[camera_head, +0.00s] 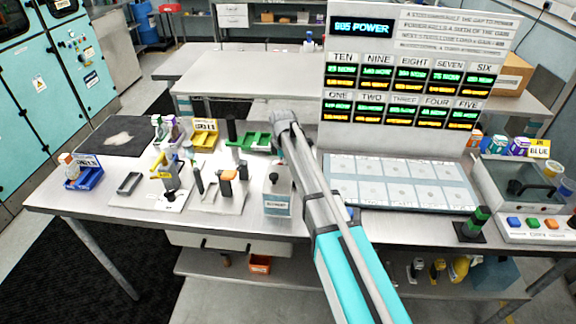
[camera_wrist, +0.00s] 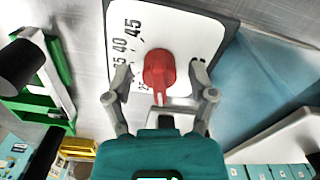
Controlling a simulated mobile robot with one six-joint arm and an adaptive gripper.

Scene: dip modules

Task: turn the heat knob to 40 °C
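In the wrist view, a red heat knob (camera_wrist: 159,72) stands on a white dial plate (camera_wrist: 185,24) with black numbers. I can read 45 and 40 at its upper left; other numbers are partly covered by a finger. The knob's narrow end points down in the picture, toward my palm, away from the 40. My gripper (camera_wrist: 160,80) is open, with one finger on each side of the knob and visible gaps to it. In the head view my arm reaches over the bench, and I cannot make out the knob or the fingertips.
A green tray (camera_wrist: 68,100) and dark cylinders lie left of the dial in the wrist view. In the head view, a label-bearing box (camera_head: 277,203) stands close left of my arm. The display board (camera_head: 335,60) and white tile panel stand to the right.

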